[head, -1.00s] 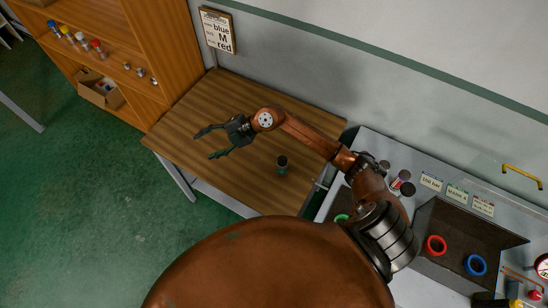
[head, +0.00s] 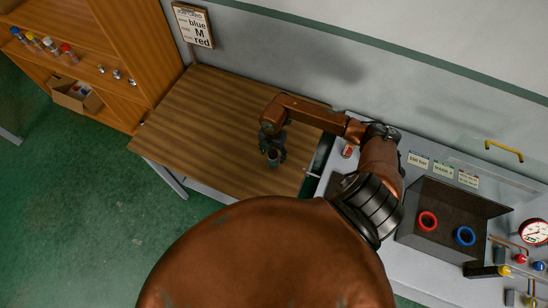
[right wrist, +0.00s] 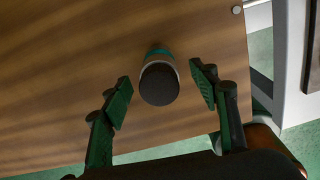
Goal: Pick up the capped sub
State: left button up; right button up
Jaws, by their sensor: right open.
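The capped sub (right wrist: 158,80) is a short cylinder with a dark round end and a teal band, on the wooden table. In the right wrist view it lies between the fingers, with a gap on both sides. In the head view the sub (head: 273,161) is partly hidden by my right gripper (head: 272,153), which is over it and points down. My right gripper also shows in the right wrist view (right wrist: 161,97), open, with green finger pads. My left gripper is not in view.
The table (head: 200,125) is otherwise bare. Right of it, a grey bench carries a dark box (head: 425,250) with a red ring (head: 428,221) and a blue ring (head: 465,236). A wooden shelf (head: 95,50) with several coloured bottles stands left. A sign (head: 193,27) hangs on the wall.

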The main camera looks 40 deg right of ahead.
aim_at(272, 164)
jog(key=f, duration=0.2)
jog(key=f+p, duration=0.1)
jog(key=shift+w+f, duration=0.25)
jog(key=shift+f, duration=0.35)
jog(key=shift+c, duration=1)
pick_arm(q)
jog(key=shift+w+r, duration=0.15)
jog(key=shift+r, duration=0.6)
pick_arm(e)
grip_shut()
